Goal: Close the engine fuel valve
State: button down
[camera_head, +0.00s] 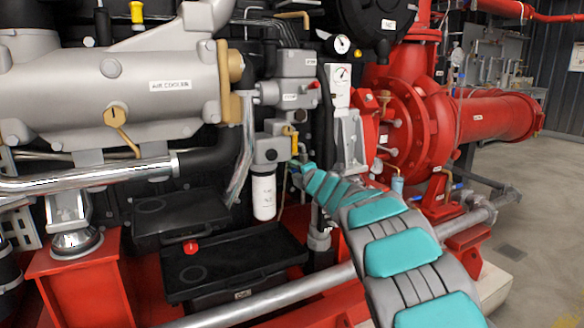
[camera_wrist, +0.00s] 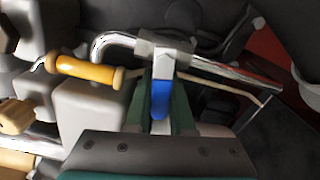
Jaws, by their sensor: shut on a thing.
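In the wrist view, a small valve lever with a blue grip (camera_wrist: 160,98) extends from a grey fitting (camera_wrist: 166,45) on a bent chrome pipe (camera_wrist: 235,75). I take it to be the engine fuel valve; no label is readable. The lever points toward my gripper, roughly across the pipe in this view. My gripper's (camera_wrist: 160,105) dark green fingers are on both sides of the blue grip, shut on it. In the head view, my gripper (camera_head: 299,167) is right of the white filter (camera_head: 264,196); the lever is hard to make out there.
A yellow handle (camera_wrist: 88,70) is left of the lever in the wrist view. The engine block with a silver air cooler (camera_head: 170,86) fills the left of the head view. A red pump (camera_head: 408,125) stands to the right. Open floor (camera_head: 530,200) lies at far right.

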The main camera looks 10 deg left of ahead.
jog(key=m+p, duration=0.1)
jog(key=r+m+p, duration=0.1)
jog(key=shift+m+p, duration=0.3)
jog(key=shift+p, duration=0.1)
dwell(0.3)
jog(key=c, duration=1.1)
grip_release()
jog(key=shift+o, duration=0.2)
jog(key=shift+f, duration=0.1)
